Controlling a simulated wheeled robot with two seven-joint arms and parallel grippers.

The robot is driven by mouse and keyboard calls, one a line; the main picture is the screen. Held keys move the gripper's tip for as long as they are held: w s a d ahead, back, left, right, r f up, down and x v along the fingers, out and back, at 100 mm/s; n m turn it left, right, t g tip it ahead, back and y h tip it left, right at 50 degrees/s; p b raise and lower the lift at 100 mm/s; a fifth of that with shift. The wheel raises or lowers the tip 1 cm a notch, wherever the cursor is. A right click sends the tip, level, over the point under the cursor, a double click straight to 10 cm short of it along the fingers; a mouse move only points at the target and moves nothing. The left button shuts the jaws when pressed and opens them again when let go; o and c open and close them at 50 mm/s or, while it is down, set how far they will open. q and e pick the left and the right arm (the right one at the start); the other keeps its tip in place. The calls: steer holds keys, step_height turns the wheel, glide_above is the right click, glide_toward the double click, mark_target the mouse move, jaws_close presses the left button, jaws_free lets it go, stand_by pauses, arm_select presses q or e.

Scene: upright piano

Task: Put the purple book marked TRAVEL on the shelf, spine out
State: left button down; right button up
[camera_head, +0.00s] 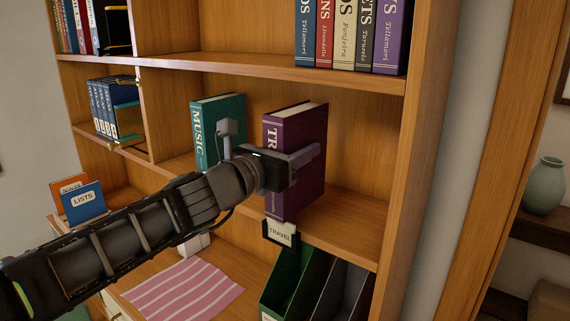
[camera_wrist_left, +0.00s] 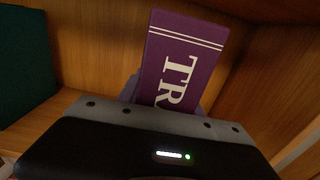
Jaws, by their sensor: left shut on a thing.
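The purple book (camera_head: 307,143) stands upright at the middle shelf, its spine with the letters "TR" facing out; my gripper hides the rest of the word. My left gripper (camera_head: 303,160) is shut on it at mid height. In the left wrist view the purple book (camera_wrist_left: 182,62) rises between the jaws, spine toward the camera. The wooden shelf (camera_head: 345,222) runs under and behind it. I cannot tell whether the book's bottom rests on the board. A TRAVEL label (camera_head: 281,233) hangs on the shelf edge just below the book. My right gripper is not in view.
A teal MUSIC book (camera_head: 220,125) stands to the left on the same shelf, with a gap between. The shelf's right side is bare up to the side panel (camera_head: 420,150). File holders (camera_head: 297,285) and a striped pink cloth (camera_head: 185,292) are below. Several books fill the shelf above.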

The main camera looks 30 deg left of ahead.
arm_select(q)
steer(key=w+b, duration=0.1)
steer(key=w, duration=0.2)
steer(key=shift+w+d, duration=0.15)
steer(key=shift+d, duration=0.05)
steer(key=shift+w+d+r, duration=0.1)
steer(key=shift+w, duration=0.5)
steer(key=shift+w+d+r, duration=0.1)
steer(key=shift+w, duration=0.5)
steer(key=shift+f+b, duration=1.25)
steer(key=shift+b, duration=0.15)
steer(key=c, duration=1)
jaws_free()
steer(key=shift+c, duration=0.2)
steer(key=o, duration=0.3)
steer(key=shift+f, duration=0.2)
steer(key=shift+s, duration=0.1)
